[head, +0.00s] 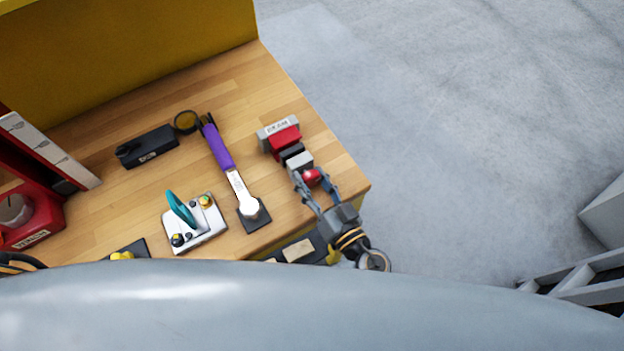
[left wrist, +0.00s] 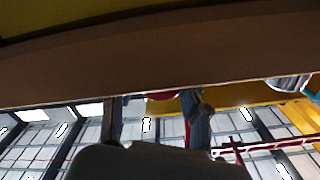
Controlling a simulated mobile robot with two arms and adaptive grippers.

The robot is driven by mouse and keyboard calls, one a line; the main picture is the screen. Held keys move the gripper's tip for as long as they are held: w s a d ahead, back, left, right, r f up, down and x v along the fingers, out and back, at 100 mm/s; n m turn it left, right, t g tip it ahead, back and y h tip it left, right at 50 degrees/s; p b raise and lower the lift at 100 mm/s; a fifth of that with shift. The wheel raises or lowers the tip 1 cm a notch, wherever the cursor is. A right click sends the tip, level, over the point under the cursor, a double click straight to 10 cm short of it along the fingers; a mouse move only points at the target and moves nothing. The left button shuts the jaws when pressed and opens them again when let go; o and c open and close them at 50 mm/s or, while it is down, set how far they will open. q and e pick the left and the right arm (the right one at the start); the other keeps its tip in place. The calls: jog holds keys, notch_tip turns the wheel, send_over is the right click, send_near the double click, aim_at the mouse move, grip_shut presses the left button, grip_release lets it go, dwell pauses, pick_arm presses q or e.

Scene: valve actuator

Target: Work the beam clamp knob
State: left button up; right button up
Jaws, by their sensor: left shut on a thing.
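The beam clamp (head: 284,138) is a red, grey and black block with a light label plate reading like "BEAM". It is near the right edge of the wooden bench. Its round red knob (head: 312,176) is at the near end. My left gripper (head: 315,182) is at the knob with one finger on each side, shut on it. In the left wrist view a red edge of the knob (left wrist: 163,96) shows between the fingers (left wrist: 155,108); most of it is hidden there. My right gripper is not in view.
On the bench (head: 340,178) are a purple-handled lever (head: 218,147), a black box (head: 149,147), a light plate with a teal handle (head: 196,226) and a red unit (head: 36,222). A yellow panel (head: 130,55) stands at the back. Grey floor lies right of the bench.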

aim_at(311, 175)
pick_arm(q)
jog(key=shift+r, duration=0.1)
dwell(0.3)
jog(key=o, duration=1.2)
jog(key=shift+a, duration=0.1)
jog(key=shift+c, duration=0.2)
notch_tip(311, 175, up, 10)
jog(key=shift+f, duration=0.1)
jog(key=shift+w, duration=0.1)
